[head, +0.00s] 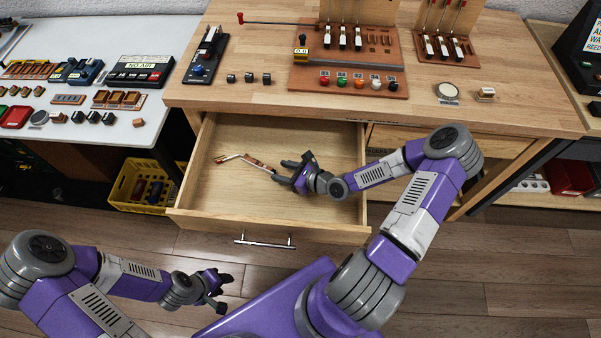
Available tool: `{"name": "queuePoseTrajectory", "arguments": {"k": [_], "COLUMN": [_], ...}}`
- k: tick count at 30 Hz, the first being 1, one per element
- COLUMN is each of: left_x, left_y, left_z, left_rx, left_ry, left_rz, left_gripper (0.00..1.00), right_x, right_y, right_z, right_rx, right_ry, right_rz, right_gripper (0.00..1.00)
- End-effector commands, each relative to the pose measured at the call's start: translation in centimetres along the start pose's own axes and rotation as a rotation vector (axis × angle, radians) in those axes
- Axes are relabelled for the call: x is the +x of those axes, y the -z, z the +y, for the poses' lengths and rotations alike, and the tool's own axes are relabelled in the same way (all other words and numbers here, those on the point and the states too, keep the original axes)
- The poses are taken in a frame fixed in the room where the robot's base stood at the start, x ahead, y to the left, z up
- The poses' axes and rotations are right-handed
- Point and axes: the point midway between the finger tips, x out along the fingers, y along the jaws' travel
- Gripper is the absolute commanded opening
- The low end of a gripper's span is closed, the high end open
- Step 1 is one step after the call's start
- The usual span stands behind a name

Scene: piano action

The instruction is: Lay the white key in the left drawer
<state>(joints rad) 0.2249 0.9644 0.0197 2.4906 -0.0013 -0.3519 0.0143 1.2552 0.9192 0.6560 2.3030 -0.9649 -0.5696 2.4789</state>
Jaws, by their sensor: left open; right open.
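The left drawer (207,192) is pulled open below the bench top. Inside it lies a thin, slightly bent piece with whitish and reddish-brown parts (243,160), which seems to be the white key. My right gripper (280,172) is inside the drawer's outline, open, with its fingertips at the right end of this piece. I cannot tell whether they touch it. My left gripper (226,292) is open and empty, low in front of the drawer and above the floor.
The right drawer (480,145) is shut. On the bench stand a wooden board with coloured buttons (350,80), a smaller board (445,48), a black device (205,55) and small dark blocks (248,78). A white side table (125,130) and a yellow crate (128,185) are at left.

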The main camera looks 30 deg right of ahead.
Motion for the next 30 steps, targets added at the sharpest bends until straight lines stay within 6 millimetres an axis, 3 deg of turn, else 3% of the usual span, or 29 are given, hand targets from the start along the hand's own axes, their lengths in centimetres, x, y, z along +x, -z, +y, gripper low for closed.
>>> {"name": "queuePoseTrajectory", "arguments": {"k": [3, 12, 18, 30], "left_x": [-1.2, -2.8, -3.1, -3.1], "left_y": [-0.1, -0.1, -0.1, -0.1], "left_z": [0.5, 1.1, 1.2, 1.2], "left_rx": [0.000, 0.000, 0.000, 0.000], "left_ry": [0.000, 0.000, 0.000, 0.000], "left_rz": [0.000, 0.000, 0.000, 0.000], "left_gripper": [0.43, 0.43, 0.43, 0.43], "right_x": [-2.6, -7.0, -8.1, -8.2], "right_y": [-0.2, -0.2, -0.1, 0.0], "right_z": [-0.1, -0.1, 0.0, 0.0], "right_rx": [0.005, 0.002, 0.000, -0.001], "right_ry": [0.005, 0.002, 0.000, -0.001], "right_rz": [0.003, 0.001, 0.001, 0.001], "right_gripper": [0.50, 0.50, 0.50, 0.50]}}
